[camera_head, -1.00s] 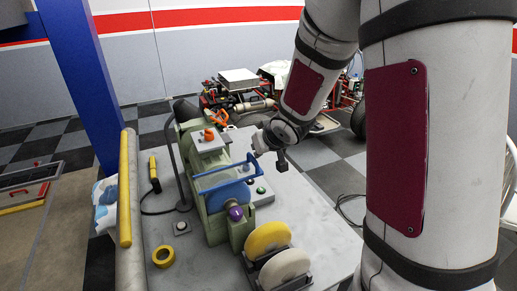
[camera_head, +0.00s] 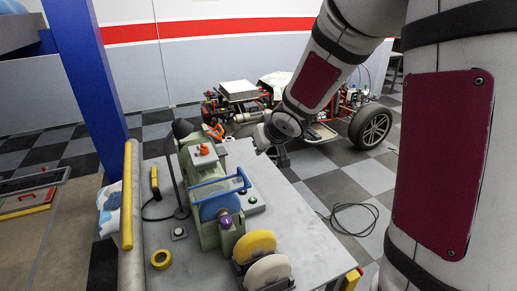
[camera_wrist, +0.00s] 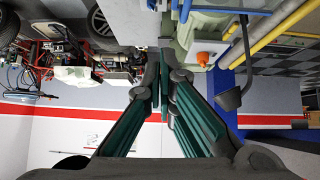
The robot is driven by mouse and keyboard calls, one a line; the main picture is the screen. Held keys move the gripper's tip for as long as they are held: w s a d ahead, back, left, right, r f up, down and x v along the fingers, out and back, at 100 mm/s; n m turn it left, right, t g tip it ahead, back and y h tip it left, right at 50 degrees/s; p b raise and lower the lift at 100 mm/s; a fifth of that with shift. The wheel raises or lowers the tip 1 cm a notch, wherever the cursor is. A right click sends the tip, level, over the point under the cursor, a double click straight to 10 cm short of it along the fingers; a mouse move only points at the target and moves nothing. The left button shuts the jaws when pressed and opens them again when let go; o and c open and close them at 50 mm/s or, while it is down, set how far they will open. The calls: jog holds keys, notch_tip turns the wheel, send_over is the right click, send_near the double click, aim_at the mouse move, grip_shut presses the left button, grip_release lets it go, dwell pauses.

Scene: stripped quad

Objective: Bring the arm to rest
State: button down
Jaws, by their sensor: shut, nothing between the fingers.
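My arm reaches down from the upper right in the head view. My gripper is at its far end, mostly hidden behind my wrist in that view. In the wrist view my gripper (camera_wrist: 164,58) is shut, its fingertips together with nothing between them. It appears to be held above the workbench (camera_head: 268,207), near its far right edge. The green grinding machine (camera_head: 205,185) stands on the bench left of my wrist, and its orange knob (camera_wrist: 203,58) shows beside my fingertips in the wrist view.
A yellow wheel (camera_head: 254,245) and a pale wheel (camera_head: 268,271) stand at the bench's front. A yellow tape roll (camera_head: 161,259) lies left. The stripped quad (camera_head: 340,115) stands behind. A blue post (camera_head: 86,80) rises left. A cable (camera_head: 355,215) lies on open floor at right.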

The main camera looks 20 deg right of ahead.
jog(key=shift+s+r, duration=0.4)
jog(key=s+r+m+g+h+b, duration=0.1)
jog(key=s+r+h+b, duration=0.15)
jog(key=s+r, duration=0.55)
jog(key=s+a+f+g+y+b, duration=0.1)
jog(key=s+a, duration=0.3)
jog(key=s, duration=0.3)
jog(key=s+a+f+g+y+b, duration=0.1)
jog(key=s+a, duration=0.3)
jog(key=s, duration=0.4)
jog(key=shift+s+f+n+y+b, duration=0.15)
jog(key=shift+n+y+b, duration=0.3)
jog(key=shift+b, duration=0.1)
jog(key=shift+d, duration=0.1)
